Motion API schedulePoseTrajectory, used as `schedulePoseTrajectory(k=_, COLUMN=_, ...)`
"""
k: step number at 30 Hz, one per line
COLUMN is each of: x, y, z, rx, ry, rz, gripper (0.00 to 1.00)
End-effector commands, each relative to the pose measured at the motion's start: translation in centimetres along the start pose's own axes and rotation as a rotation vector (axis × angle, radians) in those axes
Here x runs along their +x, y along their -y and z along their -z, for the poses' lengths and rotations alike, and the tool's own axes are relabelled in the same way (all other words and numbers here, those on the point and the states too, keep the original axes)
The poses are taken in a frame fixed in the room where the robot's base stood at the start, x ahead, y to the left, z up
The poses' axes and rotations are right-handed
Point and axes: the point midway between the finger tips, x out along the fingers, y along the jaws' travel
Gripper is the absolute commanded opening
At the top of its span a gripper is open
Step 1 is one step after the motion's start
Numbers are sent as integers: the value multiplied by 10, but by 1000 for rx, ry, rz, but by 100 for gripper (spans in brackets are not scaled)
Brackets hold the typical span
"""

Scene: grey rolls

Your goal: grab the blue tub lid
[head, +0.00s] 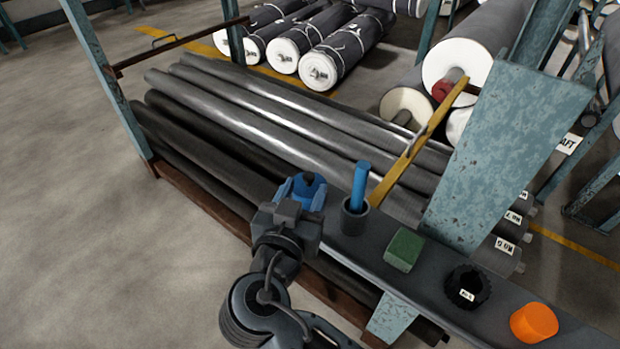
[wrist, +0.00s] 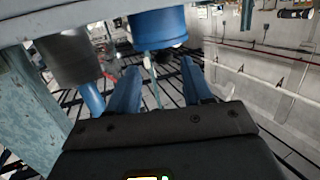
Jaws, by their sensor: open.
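A blue round tub (wrist: 157,22) shows at the top of the wrist view, which looks upside down. Its lid (wrist: 160,42) is the blue end facing away from the shelf. My gripper (wrist: 162,78) has its two blue fingers spread, one on each side below the lid in the picture. Nothing is held, and I cannot tell whether a finger touches the lid. In the head view my gripper (head: 302,192) is over the left end of the narrow shelf. There the blue fingers and the tub overlap, and most of the tub is hidden.
Along the shelf (head: 360,247) stand a dark cup (head: 354,218) with a blue stick (head: 360,182), a green block (head: 404,250), a black ribbed piece (head: 466,287) and an orange tub (head: 534,322). Long grey rolls (head: 265,125) lie behind. Open floor (head: 75,200) is at left.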

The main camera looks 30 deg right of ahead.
Motion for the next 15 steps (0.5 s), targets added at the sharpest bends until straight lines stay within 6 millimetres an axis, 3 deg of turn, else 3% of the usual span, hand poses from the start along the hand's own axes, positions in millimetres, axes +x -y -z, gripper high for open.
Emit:
schedulePoseTrajectory(k=9, x=42, y=4, z=2, rx=-1, ry=1, rz=-3, gripper=50)
schedulePoseTrajectory(k=15, x=53, y=5, z=0, rx=0, ry=1, rz=1, gripper=50)
